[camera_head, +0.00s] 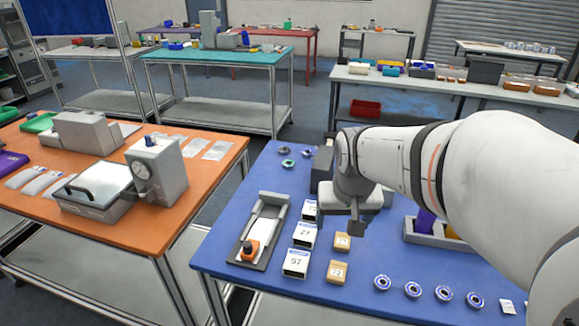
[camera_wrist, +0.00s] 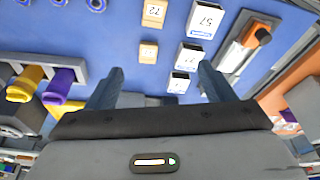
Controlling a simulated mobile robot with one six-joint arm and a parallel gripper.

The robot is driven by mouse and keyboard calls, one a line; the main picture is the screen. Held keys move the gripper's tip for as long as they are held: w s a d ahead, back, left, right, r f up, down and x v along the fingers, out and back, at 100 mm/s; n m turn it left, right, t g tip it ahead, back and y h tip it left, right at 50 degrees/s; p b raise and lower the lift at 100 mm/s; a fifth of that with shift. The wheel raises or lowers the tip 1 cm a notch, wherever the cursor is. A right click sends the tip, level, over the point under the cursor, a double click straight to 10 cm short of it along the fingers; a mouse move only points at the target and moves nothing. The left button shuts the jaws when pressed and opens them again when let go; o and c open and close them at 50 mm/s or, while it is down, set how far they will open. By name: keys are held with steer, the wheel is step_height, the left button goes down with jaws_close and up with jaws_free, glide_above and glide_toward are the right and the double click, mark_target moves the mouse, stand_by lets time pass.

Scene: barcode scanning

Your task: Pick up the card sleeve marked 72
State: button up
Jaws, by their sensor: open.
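The tan card sleeve marked 72 (camera_head: 337,272) lies on the blue table, towards its front edge in the head view. In the wrist view it is at the top, left of centre (camera_wrist: 154,13), with its number upside down. A second tan sleeve (camera_head: 342,242) lies behind it; its number is too small to read surely, and it also shows in the wrist view (camera_wrist: 148,51). My gripper (camera_head: 356,227) is above the table, near the second tan sleeve in the head view.
White boxes stand left of the tan sleeves, marked 57 (camera_head: 297,263) and 27 (camera_head: 304,235), with a third (camera_head: 309,210) behind. A grey tray with an orange-and-black item (camera_head: 250,250) is further left. Several blue-and-white rings (camera_head: 412,290) lie right. A grey holder (camera_head: 430,235) holds coloured items.

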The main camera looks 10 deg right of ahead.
steer(key=shift+m, duration=0.7)
steer(key=w+f, duration=0.1)
steer(key=w, duration=0.2)
steer(key=w+f, duration=0.1)
steer(key=w, duration=0.7)
steer(key=shift+w+a+f, duration=0.15)
steer(key=shift+a+f, duration=0.15)
steer(key=shift+f, duration=0.1)
steer(key=m+p, duration=0.1)
glide_toward(313, 207)
steer(key=shift+w+a+f+h, duration=0.2)
steer(key=shift+w+f+h, duration=0.15)
steer(key=shift+w, duration=0.1)
steer(key=p+x, duration=0.1)
steer(key=x, duration=0.3)
steer(key=p+x, duration=0.1)
steer(key=x, duration=0.2)
steer(key=shift+s+f, duration=0.15)
steer(key=shift+f, duration=0.3)
steer(key=c, duration=1)
